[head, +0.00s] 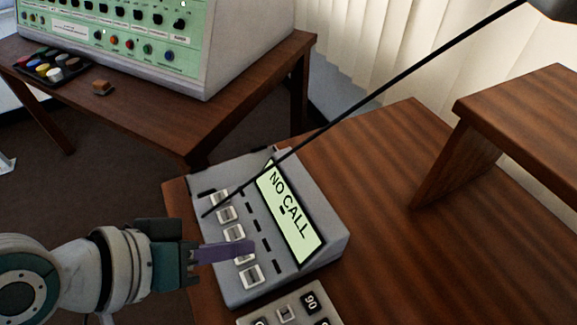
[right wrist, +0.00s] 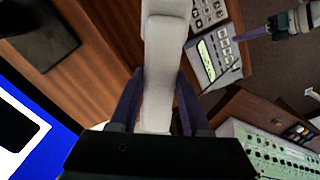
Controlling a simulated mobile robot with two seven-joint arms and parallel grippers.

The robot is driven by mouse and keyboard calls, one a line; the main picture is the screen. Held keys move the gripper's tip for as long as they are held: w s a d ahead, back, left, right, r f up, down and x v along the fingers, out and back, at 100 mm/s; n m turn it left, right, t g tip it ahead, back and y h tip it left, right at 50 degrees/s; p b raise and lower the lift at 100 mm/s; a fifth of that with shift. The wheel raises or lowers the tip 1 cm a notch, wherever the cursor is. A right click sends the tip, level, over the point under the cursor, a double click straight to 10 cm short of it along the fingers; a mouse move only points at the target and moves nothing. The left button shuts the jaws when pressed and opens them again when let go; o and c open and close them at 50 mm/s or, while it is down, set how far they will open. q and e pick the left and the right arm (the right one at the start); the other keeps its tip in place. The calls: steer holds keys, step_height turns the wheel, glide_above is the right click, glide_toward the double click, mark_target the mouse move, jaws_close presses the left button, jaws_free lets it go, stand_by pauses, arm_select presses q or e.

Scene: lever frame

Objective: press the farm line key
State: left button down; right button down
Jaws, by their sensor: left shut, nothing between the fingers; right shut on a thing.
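A grey line box (head: 318,190) with a lit display reading "NO CALL" sits at the desk's left end. A column of several pale keys (head: 250,275) runs along its left side; I cannot read which is the farm line key. My left gripper (head: 246,248) is shut and empty, its purple fingertips over the lower-middle keys. I cannot tell if they touch. The box (right wrist: 208,60) and my left gripper (right wrist: 248,34) also show in the right wrist view. There, my right gripper (right wrist: 158,108) is shut on a long pale thing (right wrist: 162,40).
A thin black rod (head: 380,91) crosses from upper right to the upper keys. A grey keypad unit (head: 300,300) lies just below the box. A green panel console (head: 215,60) stands on another table. Bare wooden desk (head: 400,230) lies right of the box.

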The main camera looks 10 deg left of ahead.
mark_target(246, 282)
arm_select(q)
steer(key=shift+f, duration=0.15)
arm_select(e)
steer(key=shift+f, duration=0.15)
